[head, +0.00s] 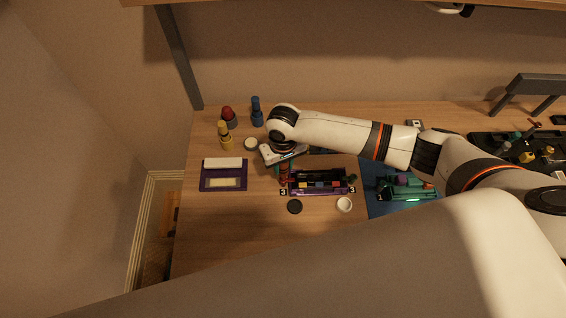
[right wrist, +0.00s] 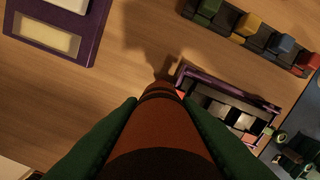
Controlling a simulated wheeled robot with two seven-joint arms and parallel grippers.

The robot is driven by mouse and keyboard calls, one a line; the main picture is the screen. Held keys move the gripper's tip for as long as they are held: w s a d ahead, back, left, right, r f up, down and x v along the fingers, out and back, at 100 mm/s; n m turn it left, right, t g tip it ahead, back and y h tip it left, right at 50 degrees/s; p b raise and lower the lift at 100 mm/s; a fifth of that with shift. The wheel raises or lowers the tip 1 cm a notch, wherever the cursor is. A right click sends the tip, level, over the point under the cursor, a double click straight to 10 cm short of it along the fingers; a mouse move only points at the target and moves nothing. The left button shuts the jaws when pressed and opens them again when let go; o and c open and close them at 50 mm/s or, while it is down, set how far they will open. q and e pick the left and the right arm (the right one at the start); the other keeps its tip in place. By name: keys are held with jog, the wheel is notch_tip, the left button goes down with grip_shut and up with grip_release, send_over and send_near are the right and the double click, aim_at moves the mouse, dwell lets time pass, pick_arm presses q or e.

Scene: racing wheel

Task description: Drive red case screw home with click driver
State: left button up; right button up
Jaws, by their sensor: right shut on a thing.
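My right gripper (head: 284,164) is shut on a red-brown driver (right wrist: 160,135). In the right wrist view its green fingers lie on both sides of the driver. The driver points away from the camera, and its far end is over or beside the left end of a purple-edged case (right wrist: 272,107) with dark and light parts inside. I cannot make out the red screw, nor whether the driver touches the case. My left gripper is not in view.
A purple tray (head: 222,188) is left of the gripper. Red (head: 228,115), yellow (head: 225,138) and blue (head: 257,112) bottle-like items stand behind. A dark disc (head: 294,207) and white cap (head: 345,204) lie in front. A teal device (head: 407,188) sits right. The front-left table is clear.

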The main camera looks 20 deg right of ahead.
jog(key=shift+d+r+p, duration=0.1)
jog(key=shift+r+p, duration=0.75)
jog(key=shift+r, duration=2.05)
